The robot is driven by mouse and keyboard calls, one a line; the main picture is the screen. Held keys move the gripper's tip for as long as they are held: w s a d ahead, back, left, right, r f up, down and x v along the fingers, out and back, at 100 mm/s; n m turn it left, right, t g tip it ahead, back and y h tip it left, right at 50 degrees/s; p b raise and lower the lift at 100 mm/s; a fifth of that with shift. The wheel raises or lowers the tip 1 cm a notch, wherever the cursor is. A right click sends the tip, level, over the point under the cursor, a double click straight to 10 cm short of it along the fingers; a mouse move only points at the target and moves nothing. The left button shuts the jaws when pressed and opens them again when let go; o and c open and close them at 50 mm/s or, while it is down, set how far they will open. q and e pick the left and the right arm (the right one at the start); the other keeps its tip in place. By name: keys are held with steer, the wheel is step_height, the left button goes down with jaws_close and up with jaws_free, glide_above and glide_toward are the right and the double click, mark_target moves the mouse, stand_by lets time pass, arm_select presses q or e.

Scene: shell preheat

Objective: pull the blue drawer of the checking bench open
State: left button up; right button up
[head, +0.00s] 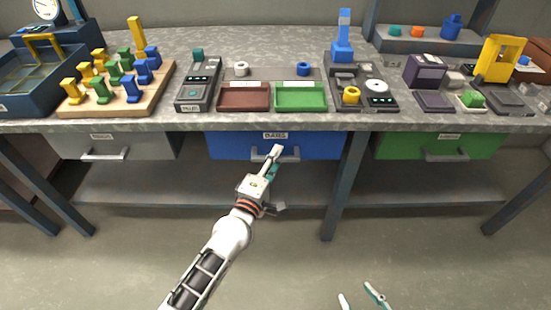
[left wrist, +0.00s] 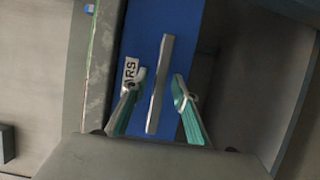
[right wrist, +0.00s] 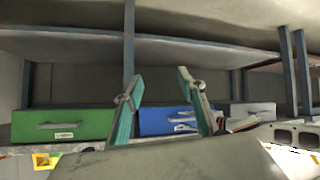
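The blue drawer (head: 228,146) sits under the bench top at the middle and looks closed, with a label (head: 275,135) on its front. Its grey bar handle (left wrist: 161,85) shows in the left wrist view; in the head view my left gripper (head: 274,158) largely covers it. In the left wrist view, my left gripper's fingers are open, one on each side of the handle, with gaps to the bar. My right gripper (head: 357,292) is low at the bottom edge of the head view, open and empty, well away from the drawer.
A grey drawer (head: 75,146) is at left and a green drawer (head: 470,146) at right, both with bar handles. A bench leg (head: 343,190) stands right of the blue drawer. A lower shelf (head: 140,185) runs beneath. The floor in front is clear.

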arm_select(q)
jaws_close()
steer(key=shift+s, duration=0.15)
steer(key=s+p, duration=0.3)
steer(key=s, duration=1.9)
steer(key=shift+s+p, duration=0.4)
arm_select(e)
steer(key=shift+s+d+h, duration=0.3)
steer(key=shift+s+d, duration=0.35)
steer(key=shift+w, duration=0.1)
arm_select(q)
jaws_free()
arm_select(e)
steer(key=shift+w+d, duration=0.1)
steer(key=shift+w, duration=0.05)
